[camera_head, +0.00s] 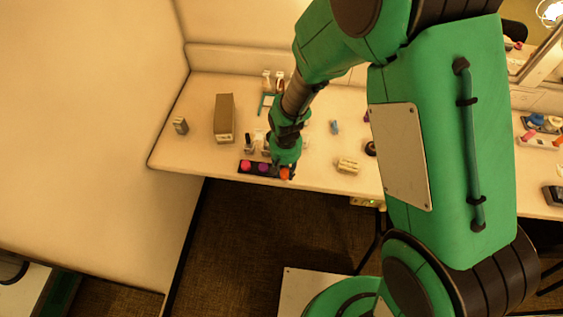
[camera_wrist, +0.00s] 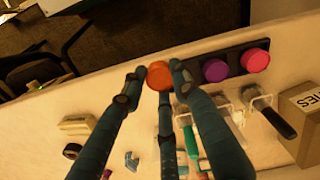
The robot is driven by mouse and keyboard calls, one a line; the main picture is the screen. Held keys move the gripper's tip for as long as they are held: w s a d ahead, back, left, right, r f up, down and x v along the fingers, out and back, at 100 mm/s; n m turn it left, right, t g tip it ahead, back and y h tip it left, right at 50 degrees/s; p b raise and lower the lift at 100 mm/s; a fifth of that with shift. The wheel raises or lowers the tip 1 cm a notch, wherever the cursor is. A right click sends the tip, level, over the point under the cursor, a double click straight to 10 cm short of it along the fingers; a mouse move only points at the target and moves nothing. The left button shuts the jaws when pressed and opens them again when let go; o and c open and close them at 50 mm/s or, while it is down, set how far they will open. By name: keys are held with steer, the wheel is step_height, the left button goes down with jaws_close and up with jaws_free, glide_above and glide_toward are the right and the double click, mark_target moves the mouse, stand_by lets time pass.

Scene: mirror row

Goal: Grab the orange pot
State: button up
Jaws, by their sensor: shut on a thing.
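The orange pot (camera_wrist: 159,75) is a small round pot with an orange top. In the wrist view it sits between the fingertips of my gripper (camera_wrist: 158,72), which is shut on it. In the head view the orange pot (camera_head: 285,173) shows just below my gripper (camera_head: 284,168), at the right end of a dark tray (camera_head: 254,174) near the counter's front edge. A purple pot (camera_wrist: 215,70) and a pink pot (camera_wrist: 256,60) sit in the same tray beside it. Whether the orange pot touches the tray is unclear.
A tall cardboard box (camera_head: 224,118) stands to the left on the counter, with a small grey item (camera_head: 180,125) farther left. A pale block (camera_head: 347,165) lies right of the gripper. Brushes and bottles stand close behind the tray. Bare counter (camera_head: 195,150) lies at the left.

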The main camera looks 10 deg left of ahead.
steer(key=s+d+r+p, duration=0.1)
steer(key=s+d, duration=0.4)
steer(key=s, duration=0.5)
steer(key=shift+d, duration=0.25)
